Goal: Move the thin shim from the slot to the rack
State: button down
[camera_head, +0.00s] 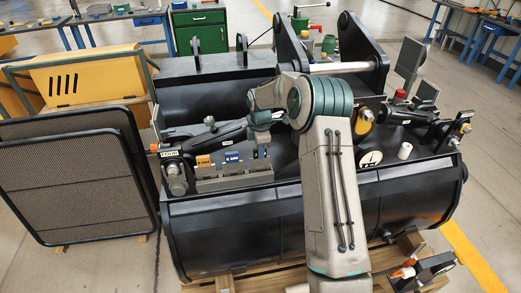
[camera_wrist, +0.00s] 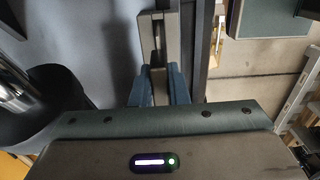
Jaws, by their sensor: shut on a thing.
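My gripper (camera_head: 262,158) points down at the right end of the grey rack (camera_head: 235,184) on top of the black machine. In the wrist view its blue fingers (camera_wrist: 159,80) are shut on a narrow grey piece, which I take to be the thin shim (camera_wrist: 158,88). Most of the shim is hidden by the fingers, and in the head view I cannot make it out. The rack carries a yellow label (camera_head: 204,161) and a blue label (camera_head: 232,157) along its back. I cannot tell whether the shim touches the rack. The slot cannot be clearly identified.
A black cylinder (camera_head: 232,132) with a small tag lies just behind the rack. A round dial (camera_head: 371,158) and a white cylinder (camera_head: 405,151) stand to the right of my arm. A black-framed mesh panel (camera_head: 75,175) stands at the left. Thick black lugs (camera_head: 355,45) rise behind.

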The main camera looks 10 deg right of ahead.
jog(key=shift+f, duration=0.15)
jog(key=c, duration=1.3)
grip_release()
notch_tip(320, 180, up, 14)
jog(key=shift+f+b, duration=0.1)
jog(key=shift+b, duration=1.15)
